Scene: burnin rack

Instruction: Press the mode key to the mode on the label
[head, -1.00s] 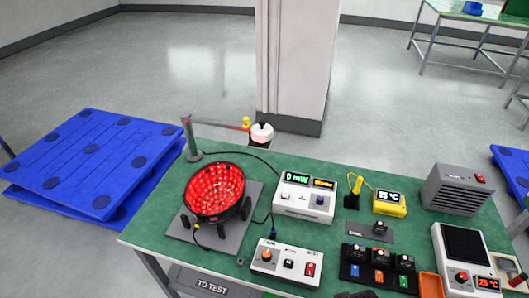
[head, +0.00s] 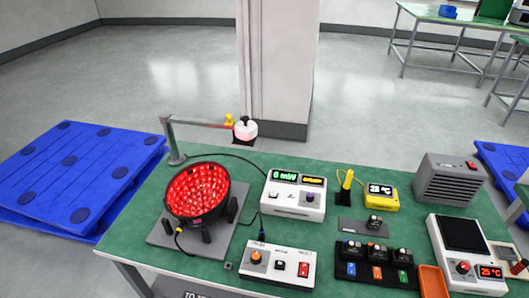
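A white meter box (head: 295,196) stands at the middle of the green table. Its green display (head: 291,175) appears to read 0 mW, and a smaller yellow display (head: 313,181) beside it is too small to read. A pale key (head: 284,194) and a dark purple knob (head: 310,197) sit on its front. A white control box (head: 278,266) in front has an orange knob, a black key (head: 280,265) and a red switch (head: 303,269). I cannot tell which key is the mode key, and I cannot read a mode label. Neither gripper is in view.
A round red-lit lamp (head: 198,192) stands at the left with an arm and pink-white head behind it. A yellow thermometer (head: 381,197), black module rack (head: 376,263), orange tray (head: 432,281), grey heater (head: 450,178) and white scale-like unit (head: 465,252) fill the right.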

